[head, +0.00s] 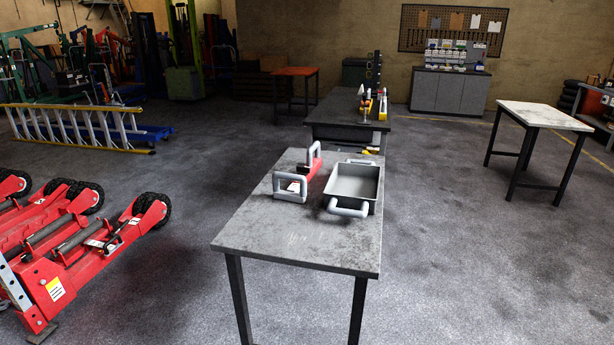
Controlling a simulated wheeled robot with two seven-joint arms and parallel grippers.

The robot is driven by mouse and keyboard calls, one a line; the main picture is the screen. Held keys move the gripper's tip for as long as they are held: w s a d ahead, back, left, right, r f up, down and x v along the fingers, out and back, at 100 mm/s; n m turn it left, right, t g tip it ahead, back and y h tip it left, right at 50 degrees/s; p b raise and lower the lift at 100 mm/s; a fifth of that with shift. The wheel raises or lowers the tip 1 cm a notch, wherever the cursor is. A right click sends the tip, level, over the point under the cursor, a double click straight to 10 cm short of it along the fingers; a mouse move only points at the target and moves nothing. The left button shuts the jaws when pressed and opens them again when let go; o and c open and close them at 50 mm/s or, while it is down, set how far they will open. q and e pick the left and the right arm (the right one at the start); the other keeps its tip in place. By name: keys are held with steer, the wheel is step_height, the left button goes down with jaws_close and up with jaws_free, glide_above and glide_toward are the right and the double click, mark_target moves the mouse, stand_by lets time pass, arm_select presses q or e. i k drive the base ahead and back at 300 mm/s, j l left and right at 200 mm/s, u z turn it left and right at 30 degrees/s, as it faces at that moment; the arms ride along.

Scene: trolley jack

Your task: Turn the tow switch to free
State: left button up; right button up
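No tow switch can be made out in the head view. Red wheeled equipment (92,240) with black tyres and grey cylinders stands at the lower left, partly cut off by the picture's left edge. It has a white and yellow label (56,289) on its near end. I cannot tell whether a switch is on it. Neither of my grippers is in view.
A grey table (262,239) stands ahead, bearing a grey handled tray (351,184), a grey handled item (290,187) and a red handled item (313,160). A yellow ladder (75,130) lies at the left. Floor is clear between the table and the white-topped table (545,114).

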mark_target(302, 171)
steer(key=i+j, duration=1.05)
steer(key=i+u, duration=0.05)
steer(key=i, duration=0.05)
